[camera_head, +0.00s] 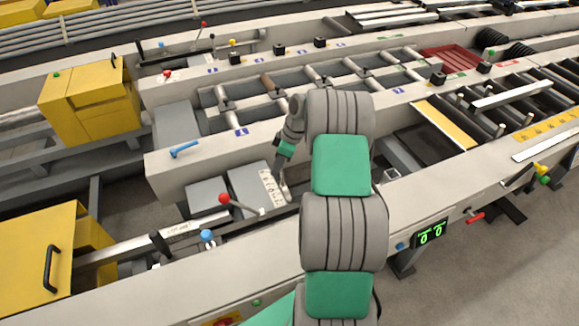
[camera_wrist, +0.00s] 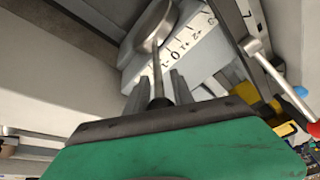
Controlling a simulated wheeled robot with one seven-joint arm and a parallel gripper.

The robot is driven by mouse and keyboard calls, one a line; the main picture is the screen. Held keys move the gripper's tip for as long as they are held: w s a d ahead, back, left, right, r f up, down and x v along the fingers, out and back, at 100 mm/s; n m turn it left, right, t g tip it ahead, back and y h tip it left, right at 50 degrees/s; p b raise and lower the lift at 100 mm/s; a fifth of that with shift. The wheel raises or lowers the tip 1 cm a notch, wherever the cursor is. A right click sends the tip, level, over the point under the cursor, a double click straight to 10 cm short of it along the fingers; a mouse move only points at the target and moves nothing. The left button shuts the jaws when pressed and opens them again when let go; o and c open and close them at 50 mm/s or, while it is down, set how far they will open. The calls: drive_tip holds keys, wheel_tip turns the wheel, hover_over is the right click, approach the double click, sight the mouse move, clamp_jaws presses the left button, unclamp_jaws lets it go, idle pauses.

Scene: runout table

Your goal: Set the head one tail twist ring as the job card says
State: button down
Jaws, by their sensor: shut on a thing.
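In the wrist view a grey rounded metal part (camera_wrist: 152,28), likely the twist ring, sits over a white scale (camera_wrist: 185,52) with black marks and a 0. A thin dark handle (camera_wrist: 157,72) comes from it towards me. My gripper (camera_wrist: 158,88) is shut on this handle, with one finger on each side. In the head view my gripper (camera_head: 283,192) is low beside the white scale plate (camera_head: 269,188), at the machine's near-left end. The handle is hard to make out there. The exact reading is not clear. I cannot make out a job card.
A red-knobbed lever (camera_head: 224,198) and a blue knob (camera_head: 207,236) stand close left of my gripper. Yellow boxes (camera_head: 90,98) are farther left. A green display (camera_head: 431,233) shows zeros on the front rail. Rollers and rails fill the right. Floor is clear at lower right.

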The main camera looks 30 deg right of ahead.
drive_tip(key=shift+w+d+f, duration=0.2)
drive_tip(key=shift+w, duration=0.3)
drive_tip(key=shift+w+a, duration=0.2)
drive_tip(key=c, duration=1.1)
unclamp_jaws()
drive_tip(key=shift+d+r, duration=0.1)
drive_tip(key=b+v, duration=0.1)
drive_tip(key=v, duration=0.6)
drive_tip(key=shift+s+d+r, duration=0.1)
drive_tip(key=shift+r, duration=0.25)
